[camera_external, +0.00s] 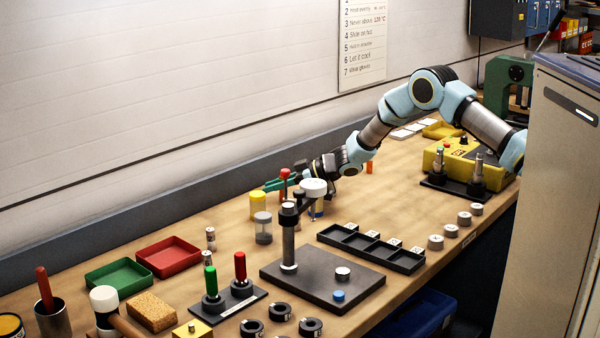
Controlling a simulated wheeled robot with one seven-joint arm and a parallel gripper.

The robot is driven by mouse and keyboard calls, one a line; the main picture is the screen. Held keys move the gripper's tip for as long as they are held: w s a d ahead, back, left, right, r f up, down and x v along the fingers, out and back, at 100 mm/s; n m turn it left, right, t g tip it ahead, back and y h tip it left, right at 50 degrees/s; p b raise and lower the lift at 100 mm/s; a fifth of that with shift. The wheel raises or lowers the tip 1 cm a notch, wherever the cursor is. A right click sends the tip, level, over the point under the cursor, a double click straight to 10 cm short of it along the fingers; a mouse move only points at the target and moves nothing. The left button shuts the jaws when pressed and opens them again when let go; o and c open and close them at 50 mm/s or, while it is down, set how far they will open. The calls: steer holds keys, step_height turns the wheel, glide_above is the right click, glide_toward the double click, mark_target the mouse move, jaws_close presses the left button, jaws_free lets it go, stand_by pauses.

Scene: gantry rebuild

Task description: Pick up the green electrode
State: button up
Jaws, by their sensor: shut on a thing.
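A green upright handle (211,282), which looks like the green electrode, stands in a dark holder (226,306) at the lower left, beside a similar red one (240,267). My gripper (303,190) is well away from it, up and to the right, behind the head of a post stand. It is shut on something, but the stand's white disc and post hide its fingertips. A green slender object (274,184) shows just left of the fingertips; I cannot tell whether it is held or lies behind.
The post stand (325,278) is close in front of my gripper. Yellow (259,204) and grey-topped jars (263,232) stand left of it. A black compartment tray (370,252) lies to the right. Green (119,288) and red trays (168,262) are at left. Bench space right of my gripper is fairly clear.

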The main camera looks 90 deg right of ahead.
jaws_close()
stand_by(0.3)
